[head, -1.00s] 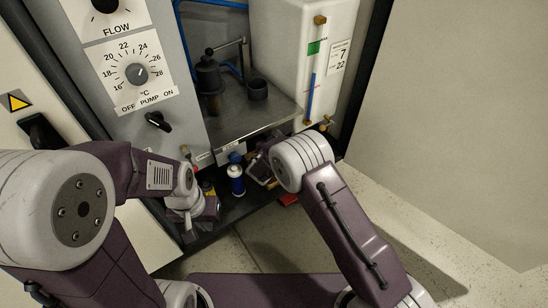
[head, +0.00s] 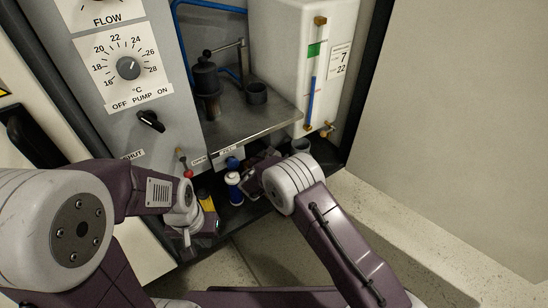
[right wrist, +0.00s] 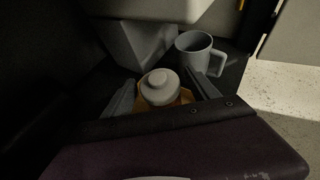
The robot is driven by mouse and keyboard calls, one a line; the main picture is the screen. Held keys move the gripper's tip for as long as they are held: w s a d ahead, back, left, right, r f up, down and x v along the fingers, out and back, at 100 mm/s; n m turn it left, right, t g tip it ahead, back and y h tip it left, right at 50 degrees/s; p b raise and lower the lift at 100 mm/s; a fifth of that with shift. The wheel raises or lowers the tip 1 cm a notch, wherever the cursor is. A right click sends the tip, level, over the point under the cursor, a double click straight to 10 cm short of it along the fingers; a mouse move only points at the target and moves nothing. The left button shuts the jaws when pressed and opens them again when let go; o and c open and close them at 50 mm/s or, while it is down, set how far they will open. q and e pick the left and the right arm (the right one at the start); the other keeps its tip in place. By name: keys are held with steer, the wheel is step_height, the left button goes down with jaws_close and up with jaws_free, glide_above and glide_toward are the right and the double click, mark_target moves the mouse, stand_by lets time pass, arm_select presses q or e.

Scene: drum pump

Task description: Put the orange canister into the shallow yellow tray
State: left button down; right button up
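In the right wrist view, a canister with a pale round cap (right wrist: 160,84) and an orange lower part stands between the fingers of my right gripper (right wrist: 163,94). The fingers are apart on either side of it; I see no clear grip. In the head view my right gripper (head: 257,178) is low over the dark shelf, and my arm hides the canister there. A yellow item (head: 206,201) shows beside my left gripper (head: 188,228); I cannot tell whether it is the shallow tray. My left fingers are too small and partly hidden to read.
A blue-and-white bottle (head: 234,188) stands between my grippers. A metal ledge (head: 272,112) overhangs the dark shelf (head: 236,215). A red-tipped lever (head: 184,165) is on the left.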

steer(key=shift+s+r+p, duration=0.1)
steer(key=shift+r+p, duration=0.2)
steer(key=p+v, duration=0.5)
steer(key=v, duration=0.6)
steer(key=shift+s+p, duration=0.35)
steer(key=shift+p, duration=0.05)
steer(key=shift+r, duration=0.1)
